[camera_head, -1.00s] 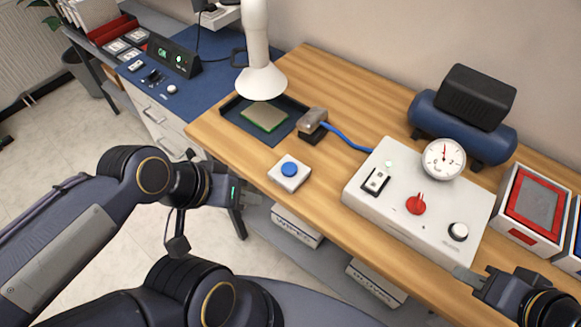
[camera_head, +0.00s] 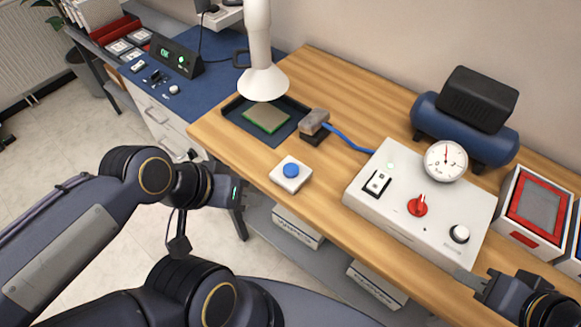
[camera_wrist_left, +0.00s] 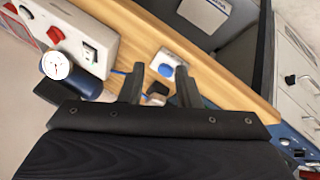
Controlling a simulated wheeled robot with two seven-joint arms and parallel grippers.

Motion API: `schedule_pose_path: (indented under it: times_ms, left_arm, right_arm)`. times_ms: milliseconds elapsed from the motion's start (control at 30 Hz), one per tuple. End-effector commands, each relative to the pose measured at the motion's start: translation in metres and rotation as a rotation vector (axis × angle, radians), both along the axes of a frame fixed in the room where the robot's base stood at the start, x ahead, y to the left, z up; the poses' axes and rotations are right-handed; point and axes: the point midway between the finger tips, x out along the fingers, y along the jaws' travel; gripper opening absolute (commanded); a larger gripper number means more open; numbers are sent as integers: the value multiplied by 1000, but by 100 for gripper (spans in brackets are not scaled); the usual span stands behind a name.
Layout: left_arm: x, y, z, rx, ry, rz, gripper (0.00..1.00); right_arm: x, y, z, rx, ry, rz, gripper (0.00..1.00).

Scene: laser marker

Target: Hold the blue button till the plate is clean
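The blue button (camera_head: 291,170) sits on a small white box near the wooden table's front edge. It also shows in the left wrist view (camera_wrist_left: 166,70), between and beyond my fingertips. The grey-brown plate (camera_head: 267,119) with a green edge lies in a dark tray (camera_head: 236,107), below a white nozzle (camera_head: 263,82). My left gripper (camera_head: 232,192) is left of the button, apart from it, off the table's front edge. Its fingers stand apart and empty in the left wrist view (camera_wrist_left: 159,70). My right gripper (camera_head: 472,282) is by the control box's front right corner; its finger opening is unclear.
A white control box (camera_head: 400,222) carries a switch, a red knob, a black knob and a gauge (camera_head: 446,161). A grey-brown block with a blue hose (camera_head: 314,122) is beside the tray. A blue compressor (camera_head: 463,138) stands behind. Bare wood surrounds the button box.

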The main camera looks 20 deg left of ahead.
Motion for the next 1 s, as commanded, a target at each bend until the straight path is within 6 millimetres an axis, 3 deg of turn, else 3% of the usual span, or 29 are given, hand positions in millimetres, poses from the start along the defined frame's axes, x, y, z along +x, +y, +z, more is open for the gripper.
schedule_pose_path:
  times_ms: [33,200,1000]
  left_arm:
    - [0,0,0,0,0,0,23]
    - [0,0,0,0,0,0,0]
    - [0,0,0,0,0,0,0]
  right_arm:
    - [0,0,0,0,0,0,32]
    - [0,0,0,0,0,0,32]
    - [0,0,0,0,0,0,32]
